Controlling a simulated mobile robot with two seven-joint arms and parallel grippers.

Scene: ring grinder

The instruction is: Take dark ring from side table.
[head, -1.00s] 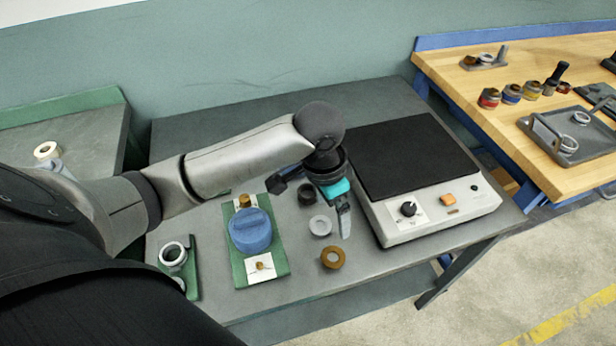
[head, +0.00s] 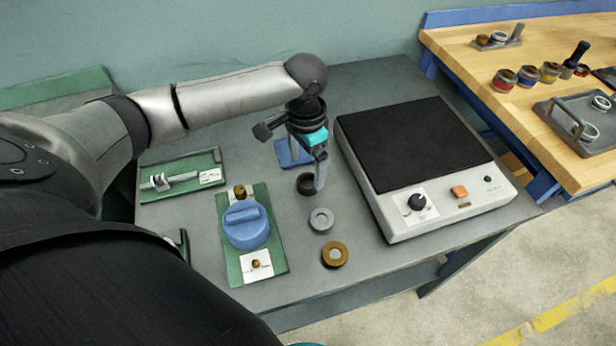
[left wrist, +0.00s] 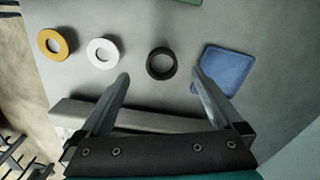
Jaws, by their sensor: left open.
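The dark ring (head: 306,184) lies flat on the grey side table (head: 375,262), in a row with a light grey ring (head: 321,219) and a brown ring (head: 335,254). In the left wrist view the dark ring (left wrist: 161,63) lies beyond the fingertips, between their lines. My left gripper (head: 320,180) is above the dark ring and its finger partly covers the ring in the head view. The left wrist view shows the gripper (left wrist: 158,78) open and empty. My right gripper is not in view.
A blue mat (head: 292,153) lies just behind the dark ring. A black-topped machine (head: 420,150) stands close on the right. A green plate with a blue knob (head: 246,224) is on the left. A wooden bench (head: 480,60) with rings and a tray is farther right.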

